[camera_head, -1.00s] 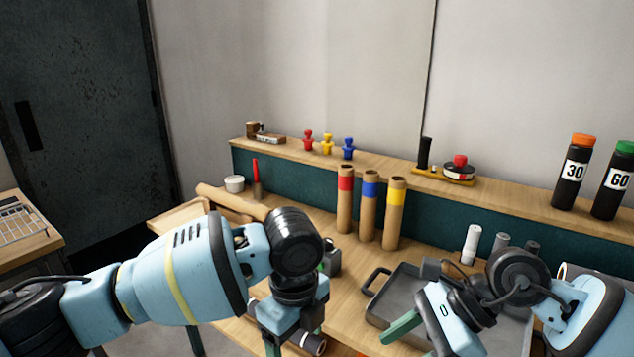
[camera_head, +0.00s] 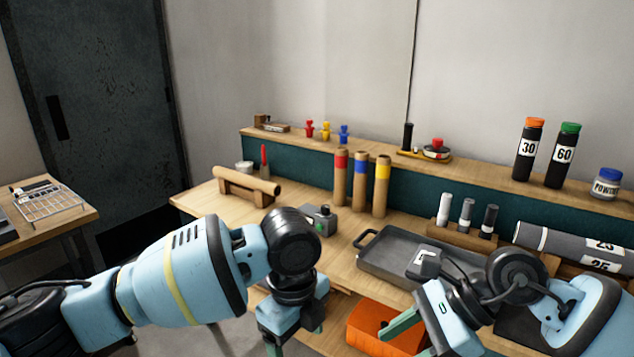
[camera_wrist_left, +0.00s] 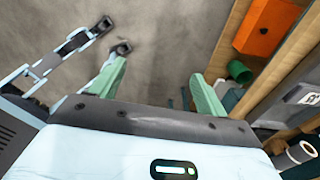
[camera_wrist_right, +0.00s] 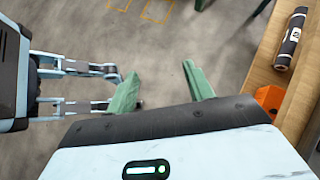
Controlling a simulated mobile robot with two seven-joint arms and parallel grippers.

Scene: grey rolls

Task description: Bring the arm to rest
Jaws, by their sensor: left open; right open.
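My left gripper (camera_wrist_left: 160,90) is open and empty in the left wrist view, its green fingers apart over the grey floor. In the head view its arm comes in from the left and hangs in front of the workbench. My right gripper (camera_wrist_right: 160,88) is open and empty in the right wrist view, also over bare floor. In the head view its green fingers (camera_head: 402,338) show at the lower right, before the grey tray (camera_head: 400,262). The grey rolls with number labels (camera_head: 585,246) lie on the bench at the right; neither gripper touches them.
The wooden bench (camera_head: 215,205) carries a cradled wooden roll (camera_head: 246,184) and upright cardboard tubes (camera_head: 360,184). A shelf behind holds black bottles (camera_head: 527,155). An orange bin (camera_head: 372,326) sits below the bench top. A side table with a wire rack (camera_head: 50,204) stands at left.

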